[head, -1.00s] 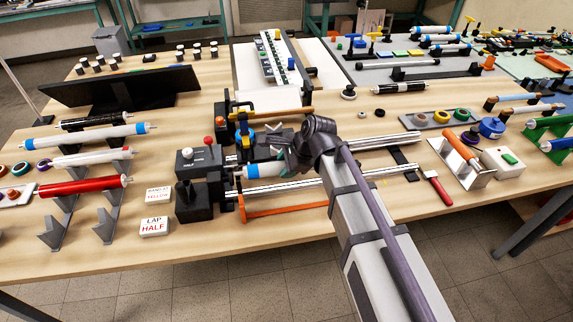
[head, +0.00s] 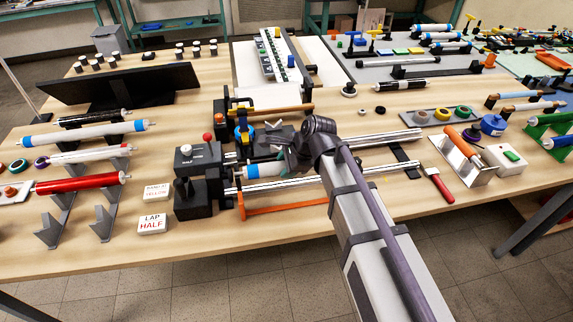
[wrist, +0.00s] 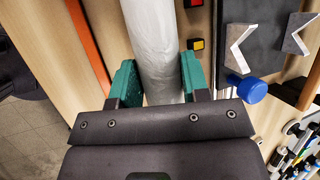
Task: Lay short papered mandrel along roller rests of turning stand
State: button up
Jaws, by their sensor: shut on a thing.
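The white papered mandrel (wrist: 153,35) runs away from me between the green pads of my gripper (wrist: 157,80) in the wrist view. My gripper is shut on it. In the head view, the mandrel's blue-banded end (head: 252,172) shows just left of my gripper (head: 284,165); my wrist hides the rest. The turning stand has dark end blocks (head: 195,198) at left and long pale rails (head: 368,142) running right. The mandrel end is over the stand beside the blocks. I cannot tell whether it touches the roller rests, which are hidden.
An orange bar (head: 285,209) runs along the stand's front. In the wrist view, grey V-shaped brackets (wrist: 240,45) and a blue knob (wrist: 252,90) are close at right. Papered and coloured mandrels (head: 85,133) lie on a rack at left.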

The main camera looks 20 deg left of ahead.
jog(key=shift+f, duration=0.15)
jog(key=o, duration=1.2)
jog(key=shift+c, duration=0.2)
jog(key=p+v, duration=0.9)
jog(key=v, duration=0.1)
jog(key=shift+d+r, duration=0.2)
jog(key=shift+r, duration=0.2)
jog(key=shift+s, duration=0.1)
